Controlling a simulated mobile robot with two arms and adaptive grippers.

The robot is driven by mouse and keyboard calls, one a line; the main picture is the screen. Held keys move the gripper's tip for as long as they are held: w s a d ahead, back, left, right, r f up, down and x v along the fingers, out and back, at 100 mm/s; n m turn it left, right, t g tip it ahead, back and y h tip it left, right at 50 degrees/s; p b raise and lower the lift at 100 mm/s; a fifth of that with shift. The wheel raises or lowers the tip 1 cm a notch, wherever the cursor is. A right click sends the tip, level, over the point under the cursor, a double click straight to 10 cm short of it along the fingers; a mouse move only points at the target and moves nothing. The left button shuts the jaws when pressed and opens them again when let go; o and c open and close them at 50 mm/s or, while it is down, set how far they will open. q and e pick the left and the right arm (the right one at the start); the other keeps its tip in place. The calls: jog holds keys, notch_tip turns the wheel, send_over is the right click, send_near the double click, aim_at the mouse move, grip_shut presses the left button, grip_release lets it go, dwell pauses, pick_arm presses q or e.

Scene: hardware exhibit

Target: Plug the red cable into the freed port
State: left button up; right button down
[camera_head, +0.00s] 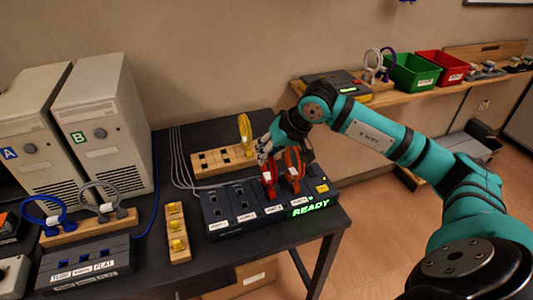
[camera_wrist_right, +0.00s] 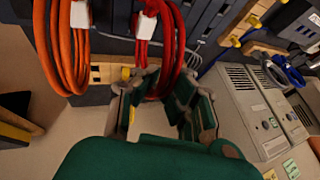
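The red cable (camera_head: 269,178) is a coiled loop standing at the dark port unit (camera_head: 262,224), at the third slot from the left. It also shows in the right wrist view (camera_wrist_right: 169,50) with a white tag. The orange cable (camera_head: 293,165) stands just right of it. The two left slots (camera_head: 229,203) look empty. My right gripper (camera_head: 265,152) is just behind and above the red loop. In the right wrist view its fingers (camera_wrist_right: 160,100) are apart, with the loop's end between or just beyond them; contact is unclear. My left gripper is not in view.
A green READY display (camera_head: 308,207) is lit on the unit. A wooden strip with yellow plugs (camera_head: 177,233) lies left of the unit. Two computer towers (camera_head: 108,125) stand further left.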

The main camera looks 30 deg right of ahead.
jog(key=shift+f, duration=0.2)
dwell(0.6)
jog(key=c, duration=0.7)
grip_release()
jog(key=shift+c, duration=0.2)
jog(key=v, duration=0.7)
jog(key=shift+r, duration=0.25)
jog(key=shift+s, duration=0.1)
dwell(0.5)
